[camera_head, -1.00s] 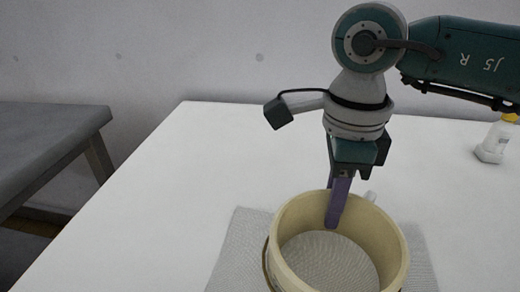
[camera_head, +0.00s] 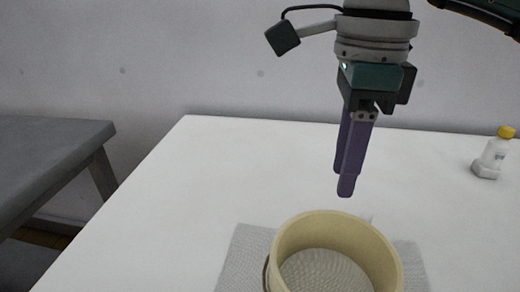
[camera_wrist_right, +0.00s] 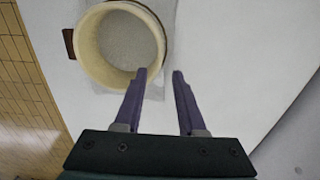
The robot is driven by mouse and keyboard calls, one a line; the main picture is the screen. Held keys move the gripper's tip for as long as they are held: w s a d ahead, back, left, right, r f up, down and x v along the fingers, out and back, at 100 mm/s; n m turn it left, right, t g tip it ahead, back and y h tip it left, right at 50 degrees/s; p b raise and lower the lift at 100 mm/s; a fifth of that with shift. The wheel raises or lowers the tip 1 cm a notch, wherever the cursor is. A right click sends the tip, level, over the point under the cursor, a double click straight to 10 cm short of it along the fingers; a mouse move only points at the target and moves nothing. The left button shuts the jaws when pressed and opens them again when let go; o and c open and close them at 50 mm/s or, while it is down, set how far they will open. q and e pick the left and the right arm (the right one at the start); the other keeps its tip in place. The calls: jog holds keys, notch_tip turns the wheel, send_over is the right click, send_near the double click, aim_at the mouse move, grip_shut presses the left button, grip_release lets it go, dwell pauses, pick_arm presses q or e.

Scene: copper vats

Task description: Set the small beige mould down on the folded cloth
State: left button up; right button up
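The small beige mould (camera_head: 388,262) is a round, open ring standing on the folded cloth (camera_head: 242,262), a grey textured cloth on the white table. The cloth's weave shows through the mould's opening. The mould (camera_wrist_right: 88,58) also shows in the right wrist view, with the cloth around it. My right gripper (camera_head: 347,185) is above and behind the mould, apart from it and empty. In the right wrist view its two purple fingers (camera_wrist_right: 160,74) are spread with a gap between them. My left gripper is in neither view.
A white bottle with a yellow cap (camera_head: 494,152) stands at the right of the white table (camera_head: 160,215). A grey table (camera_head: 50,150) stands apart at the left. The tabletop left of the cloth is clear.

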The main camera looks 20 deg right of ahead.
jog(key=shift+r, duration=1.45)
